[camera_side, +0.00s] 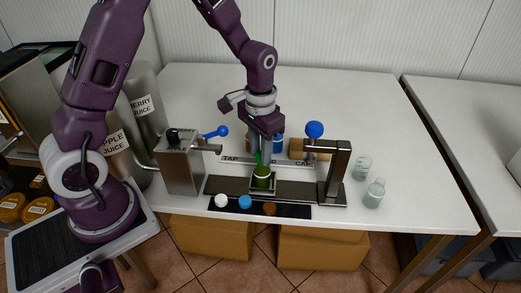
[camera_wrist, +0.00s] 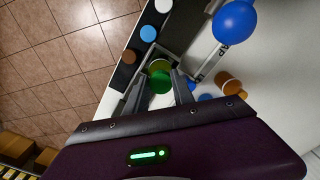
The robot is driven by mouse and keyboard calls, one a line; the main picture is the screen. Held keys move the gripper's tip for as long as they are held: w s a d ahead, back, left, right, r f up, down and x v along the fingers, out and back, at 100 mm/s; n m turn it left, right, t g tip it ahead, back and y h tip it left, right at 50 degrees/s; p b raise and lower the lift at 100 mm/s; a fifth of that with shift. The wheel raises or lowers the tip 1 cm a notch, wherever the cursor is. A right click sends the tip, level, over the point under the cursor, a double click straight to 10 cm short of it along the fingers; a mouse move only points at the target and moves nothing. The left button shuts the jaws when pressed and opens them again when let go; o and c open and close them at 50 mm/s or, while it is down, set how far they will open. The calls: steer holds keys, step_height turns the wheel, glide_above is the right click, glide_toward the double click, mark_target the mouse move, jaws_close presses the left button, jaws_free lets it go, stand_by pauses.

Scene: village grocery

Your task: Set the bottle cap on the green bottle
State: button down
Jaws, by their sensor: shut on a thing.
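The green bottle (camera_side: 262,177) stands upright in a small square holder on the metal rail, between the tap machine (camera_side: 181,165) and the capping press (camera_side: 335,172). My gripper (camera_side: 262,153) comes down from above and is shut on the green bottle. In the wrist view the green bottle (camera_wrist: 159,79) shows between my two fingers (camera_wrist: 158,92). A white cap (camera_side: 221,200), a blue cap (camera_side: 245,202) and a brown cap (camera_side: 269,208) lie apart in a row on the black strip (camera_side: 295,211) in front of the rail. Whether the bottle's mouth is covered is hard to tell.
The press's blue-knobbed lever (camera_side: 314,130) stands close to the right of my gripper. The tap has a blue-ended lever (camera_side: 217,132) on the left. Two clear bottles (camera_side: 362,168) (camera_side: 374,194) stand at right. Blue and orange-brown items sit behind my gripper. The table's back is clear.

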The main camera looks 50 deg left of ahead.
steer(key=shift+f, duration=0.7)
stand_by(0.6)
steer(key=c, duration=0.6)
jaws_free()
steer(key=shift+r, duration=3.45)
